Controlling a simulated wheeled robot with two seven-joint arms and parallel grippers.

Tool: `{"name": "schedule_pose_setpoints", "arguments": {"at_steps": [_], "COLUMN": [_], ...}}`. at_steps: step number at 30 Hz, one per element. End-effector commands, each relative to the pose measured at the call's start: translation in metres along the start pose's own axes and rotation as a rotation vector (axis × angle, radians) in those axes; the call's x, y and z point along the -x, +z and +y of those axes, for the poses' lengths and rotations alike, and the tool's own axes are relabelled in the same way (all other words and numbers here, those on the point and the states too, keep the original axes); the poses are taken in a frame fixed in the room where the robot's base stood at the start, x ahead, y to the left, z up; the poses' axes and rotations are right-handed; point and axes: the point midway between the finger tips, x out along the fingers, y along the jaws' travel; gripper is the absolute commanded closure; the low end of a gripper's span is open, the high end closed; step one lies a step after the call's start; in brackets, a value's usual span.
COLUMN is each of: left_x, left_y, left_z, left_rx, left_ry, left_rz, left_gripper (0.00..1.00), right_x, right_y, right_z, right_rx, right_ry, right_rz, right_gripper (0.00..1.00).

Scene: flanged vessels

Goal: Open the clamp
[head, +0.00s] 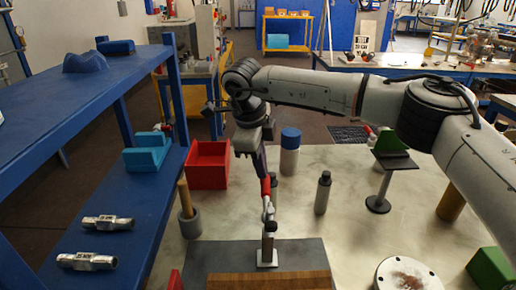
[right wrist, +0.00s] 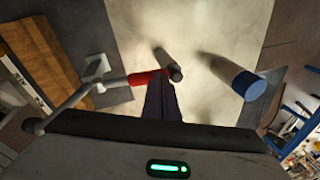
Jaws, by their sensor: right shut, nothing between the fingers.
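The clamp (head: 268,228) is a small metal toggle clamp with a red handle (head: 265,187), standing on a dark grey plate (head: 225,255). The handle points up and away from the plate. In the right wrist view the clamp's metal arm (right wrist: 68,102) and red handle (right wrist: 148,78) lie left of the fingers. My right gripper (head: 262,172) points down at the handle's upper end. Its dark fingers (right wrist: 162,98) are shut and empty, right beside the handle tip; whether they touch it I cannot tell. My left gripper is not in view.
A wooden block (head: 270,281) lies at the plate's front. Close by stand a dark bottle (head: 322,194), a blue-capped cylinder (head: 289,155), a red bin (head: 208,165) and a grey cup (head: 190,224). A blue shelf (head: 130,195) borders the left. Bare table shows right of the bottle.

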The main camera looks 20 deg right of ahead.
Motion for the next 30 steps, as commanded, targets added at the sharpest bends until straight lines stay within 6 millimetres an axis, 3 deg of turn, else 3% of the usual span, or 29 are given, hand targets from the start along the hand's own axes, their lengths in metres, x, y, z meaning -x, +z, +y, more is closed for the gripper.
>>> {"name": "schedule_pose_setpoints", "arguments": {"at_steps": [6, 8, 15, 21, 30], "left_x": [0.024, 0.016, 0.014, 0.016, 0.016], "left_y": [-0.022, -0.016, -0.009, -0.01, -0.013], "left_z": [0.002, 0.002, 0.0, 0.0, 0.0], "left_rx": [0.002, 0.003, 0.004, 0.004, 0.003], "left_ry": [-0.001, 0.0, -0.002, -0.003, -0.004], "left_rz": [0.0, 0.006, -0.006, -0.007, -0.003], "left_gripper": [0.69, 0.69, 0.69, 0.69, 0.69], "right_x": [0.047, 0.052, 0.099, 0.119, 0.124], "right_y": [0.005, 0.009, 0.016, 0.019, 0.019], "right_z": [-0.004, -0.009, -0.034, -0.044, -0.047], "right_rx": [0.0, -0.005, -0.003, -0.001, 0.0], "right_ry": [-0.002, -0.004, -0.003, -0.002, 0.0], "right_rz": [-0.002, -0.004, -0.002, -0.001, -0.001], "right_gripper": [1.0, 1.0, 1.0, 1.0, 1.0]}}
